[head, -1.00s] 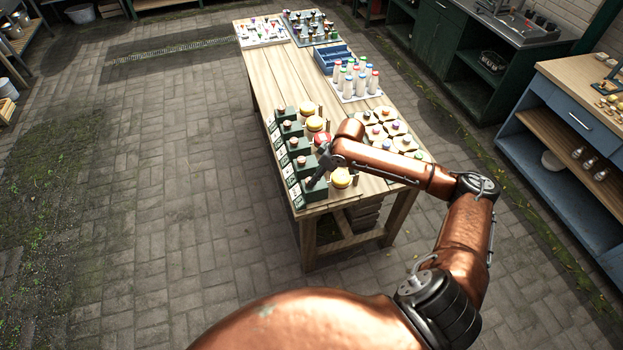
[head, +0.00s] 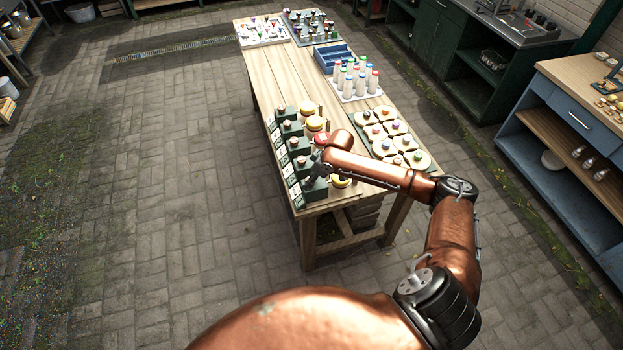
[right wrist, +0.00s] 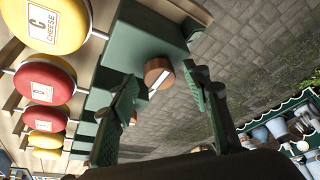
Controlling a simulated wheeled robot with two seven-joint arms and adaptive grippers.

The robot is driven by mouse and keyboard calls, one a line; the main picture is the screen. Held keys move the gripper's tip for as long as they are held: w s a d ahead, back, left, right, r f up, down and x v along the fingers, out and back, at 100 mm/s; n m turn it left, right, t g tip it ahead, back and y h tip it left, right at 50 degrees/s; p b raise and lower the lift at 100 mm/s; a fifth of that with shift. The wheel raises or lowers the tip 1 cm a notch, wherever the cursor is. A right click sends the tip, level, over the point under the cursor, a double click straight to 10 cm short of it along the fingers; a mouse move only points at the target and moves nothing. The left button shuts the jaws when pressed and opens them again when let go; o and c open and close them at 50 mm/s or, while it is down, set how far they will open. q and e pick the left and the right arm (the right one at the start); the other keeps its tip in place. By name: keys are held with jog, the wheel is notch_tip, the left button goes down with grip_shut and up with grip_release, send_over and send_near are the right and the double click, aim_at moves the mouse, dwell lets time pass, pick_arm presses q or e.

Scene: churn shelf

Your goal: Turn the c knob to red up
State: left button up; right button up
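The knob beside the C cheese is a round brown wooden knob (right wrist: 158,73) with a white stripe, set on a dark green box (right wrist: 135,40). The stripe lies slanted in the right wrist view; no red marking is clear. The yellow cheese wheel labelled C (right wrist: 45,28) is beside that box. My right gripper (right wrist: 168,100) is open, its two green-padded fingers apart, with the knob just beyond and between their tips; I see no contact. In the head view the right gripper (head: 312,180) is over the nearest green box (head: 315,190), hiding its knob. My left gripper is not in view.
More green knob boxes (head: 292,130) line the table's left edge, with yellow and red (head: 321,138) wheels beside them. A tray of round pale items (head: 393,128) and several bottles (head: 362,80) stand farther back. The table's left middle is bare.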

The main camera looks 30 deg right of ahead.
jog(key=c, duration=1.1)
